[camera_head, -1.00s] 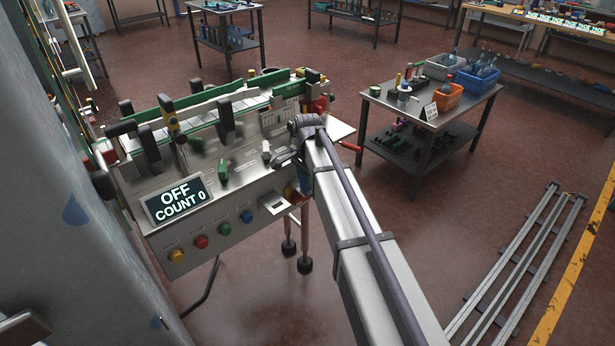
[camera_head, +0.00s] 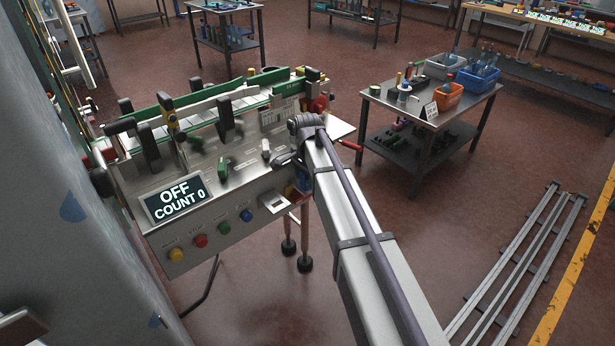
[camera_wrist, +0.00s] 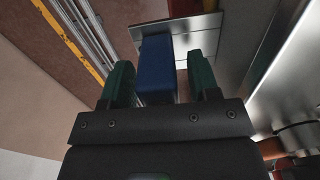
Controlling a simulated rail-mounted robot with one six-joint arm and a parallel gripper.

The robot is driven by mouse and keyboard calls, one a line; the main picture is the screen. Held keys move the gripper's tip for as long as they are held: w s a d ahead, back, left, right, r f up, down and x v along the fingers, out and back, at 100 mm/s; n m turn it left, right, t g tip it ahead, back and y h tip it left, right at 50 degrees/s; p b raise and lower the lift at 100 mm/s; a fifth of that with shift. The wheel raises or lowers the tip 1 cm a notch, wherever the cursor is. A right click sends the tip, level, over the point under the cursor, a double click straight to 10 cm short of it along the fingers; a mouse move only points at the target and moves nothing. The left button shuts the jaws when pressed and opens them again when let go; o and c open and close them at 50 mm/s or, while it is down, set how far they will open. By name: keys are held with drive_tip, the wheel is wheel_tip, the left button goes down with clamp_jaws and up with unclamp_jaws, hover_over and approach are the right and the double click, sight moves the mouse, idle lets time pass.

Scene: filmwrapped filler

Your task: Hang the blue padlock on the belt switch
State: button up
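A blue block-like thing, which looks like the body of the blue padlock (camera_wrist: 156,68), stands between the two green fingers of my gripper (camera_wrist: 160,82) in the wrist view. A gap shows between it and the right finger; the left finger is very close to it. The fingers are apart. No shackle can be made out. In the head view, my arm hides most of the gripper at the right end of the belt machine (camera_head: 215,180). A small blue patch (camera_head: 303,180) shows there beside the arm. I cannot tell which part is the belt switch.
The machine's display (camera_head: 175,198) reads OFF, COUNT 0, above several coloured buttons. A small metal ledge (camera_head: 275,202) sticks out near my arm. A side table (camera_head: 440,118) with bins stands to the right. Floor rails (camera_head: 520,262) lie at lower right, with open floor between.

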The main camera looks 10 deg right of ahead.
drive_tip(key=shift+o, duration=0.2)
wheel_tip(320, 180, up, 11)
drive_tip(key=p, duration=1.1)
drive_tip(key=shift+f, duration=0.1)
drive_tip(key=shift+n, duration=0.6)
drive_tip(key=s+n, duration=1.1)
drive_tip(key=s, duration=1.5)
drive_tip(key=shift+s, duration=0.2)
